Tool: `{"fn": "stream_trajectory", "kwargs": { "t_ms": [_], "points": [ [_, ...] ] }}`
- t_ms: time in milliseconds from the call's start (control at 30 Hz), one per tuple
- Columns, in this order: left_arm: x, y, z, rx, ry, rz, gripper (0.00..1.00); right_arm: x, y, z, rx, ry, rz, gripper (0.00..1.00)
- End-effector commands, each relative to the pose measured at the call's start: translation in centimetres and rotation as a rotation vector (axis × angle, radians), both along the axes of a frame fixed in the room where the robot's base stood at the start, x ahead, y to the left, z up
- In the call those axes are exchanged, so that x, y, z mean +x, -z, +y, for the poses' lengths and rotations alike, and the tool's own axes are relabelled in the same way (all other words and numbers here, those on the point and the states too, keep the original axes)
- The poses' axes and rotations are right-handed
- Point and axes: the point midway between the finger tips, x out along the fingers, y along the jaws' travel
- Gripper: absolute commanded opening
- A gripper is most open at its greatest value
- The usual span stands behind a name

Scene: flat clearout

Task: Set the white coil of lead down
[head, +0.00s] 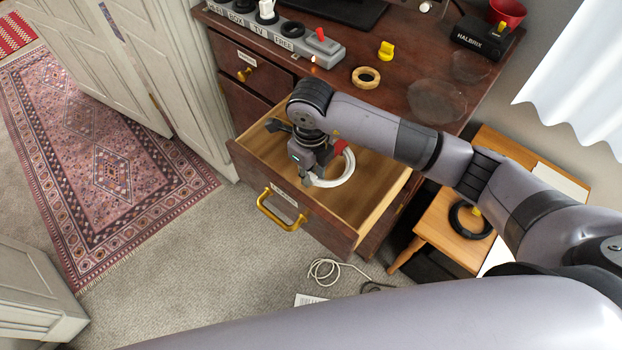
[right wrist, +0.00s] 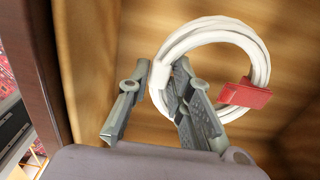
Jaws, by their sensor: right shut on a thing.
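The white coil of lead (head: 347,168) has a red tag or plug on it and is at the open wooden drawer (head: 375,205). My right gripper (head: 308,175) points down into the drawer and is shut on the coil's near side. In the right wrist view the coil (right wrist: 262,52) passes between the fingers (right wrist: 160,85), with its red piece (right wrist: 245,94) at the right and the drawer's bare wooden floor behind. I cannot tell whether the coil touches that floor. My left gripper is not in view.
The dresser top holds a power strip (head: 290,38), a wooden ring (head: 366,77), a yellow plug (head: 386,50), a black box (head: 482,36) and a red cup (head: 507,12). A stool (head: 440,237) at the right bears a black coil (head: 470,220). A loose white cable (head: 328,271) lies on the carpet.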

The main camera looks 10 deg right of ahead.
Motion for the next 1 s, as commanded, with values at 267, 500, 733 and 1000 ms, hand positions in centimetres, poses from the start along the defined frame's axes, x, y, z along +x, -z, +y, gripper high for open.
{"fn": "stream_trajectory", "kwargs": {
  "t_ms": [267,500,733,1000],
  "points": [
    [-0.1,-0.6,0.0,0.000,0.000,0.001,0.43,0.0,3.1,0.0,0.000,0.001,0.002,0.00],
    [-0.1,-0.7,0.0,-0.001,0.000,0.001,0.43,0.1,4.7,0.1,0.001,-0.001,-0.003,0.00],
    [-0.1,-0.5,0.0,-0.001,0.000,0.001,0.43,0.1,4.9,0.0,0.001,-0.001,-0.003,0.00],
    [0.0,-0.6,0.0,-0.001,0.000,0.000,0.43,0.0,4.8,0.0,0.001,0.000,-0.001,0.37]
  ]
}}
